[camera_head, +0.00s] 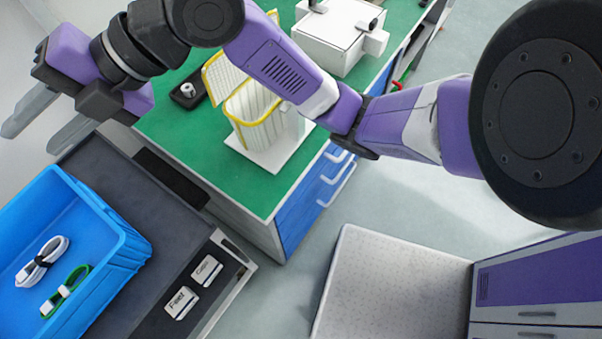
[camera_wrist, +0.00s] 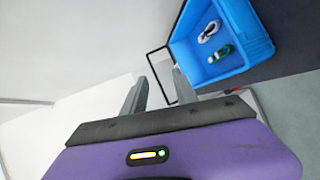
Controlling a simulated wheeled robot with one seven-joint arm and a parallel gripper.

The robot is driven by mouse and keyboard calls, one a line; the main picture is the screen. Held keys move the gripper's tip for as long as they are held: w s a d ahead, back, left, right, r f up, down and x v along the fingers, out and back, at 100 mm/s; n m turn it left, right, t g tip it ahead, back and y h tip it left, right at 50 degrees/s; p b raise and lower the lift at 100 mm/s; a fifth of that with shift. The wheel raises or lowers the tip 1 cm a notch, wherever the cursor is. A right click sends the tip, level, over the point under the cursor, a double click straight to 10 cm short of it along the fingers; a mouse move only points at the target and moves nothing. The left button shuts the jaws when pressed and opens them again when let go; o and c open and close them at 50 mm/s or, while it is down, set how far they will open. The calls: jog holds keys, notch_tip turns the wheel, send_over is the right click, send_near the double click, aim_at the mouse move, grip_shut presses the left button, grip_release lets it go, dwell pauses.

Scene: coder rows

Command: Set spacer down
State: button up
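My gripper (camera_head: 32,141) is at the upper left of the head view, high above and beyond the blue crate (camera_head: 128,262). Its two grey fingers are well apart, with nothing seen between them. In the wrist view my gripper (camera_wrist: 160,76) also has spread fingers, and a thin dark outline (camera_wrist: 150,54) shows behind them; I cannot tell what it belongs to. No thing is clearly a spacer. A small white piece (camera_head: 187,88) sits on a black holder (camera_head: 196,99) on the green bench, too small to identify.
The crate holds a white cable (camera_head: 50,250) and a green cable (camera_head: 75,278). Two labelled white blocks (camera_head: 181,303) lie on the dark table's front strip. The green bench (camera_head: 180,135) carries a yellow-rimmed bin (camera_head: 262,135) and a white machine (camera_head: 335,35). A speckled pale surface (camera_head: 390,290) is bare.

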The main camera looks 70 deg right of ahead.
notch_tip(320, 180, up, 3)
jog(key=w+a+m+t+y, duration=0.1)
jog(key=a+m+t, duration=0.2)
jog(key=m, duration=0.2)
jog(key=s+d+f+m+t+h, duration=0.2)
jog(key=s+f+m+h, duration=0.35)
jog(key=f+m, duration=0.35)
jog(key=s+d+f+m+t+h, duration=0.2)
jog(key=s+f+m+h, duration=0.2)
jog(key=s+f+m, duration=0.5)
jog(key=s+d+f+m+g, duration=0.1)
jog(key=s+d+f, duration=0.1)
jog(key=s, duration=0.7)
jog(key=s+d+f+m+g, duration=0.1)
jog(key=s+d+f+m, duration=0.1)
jog(key=s, duration=0.8)
jog(key=shift+d+f+h, duration=0.35)
jog(key=shift+d+f, duration=0.1)
jog(key=shift+d, duration=0.45)
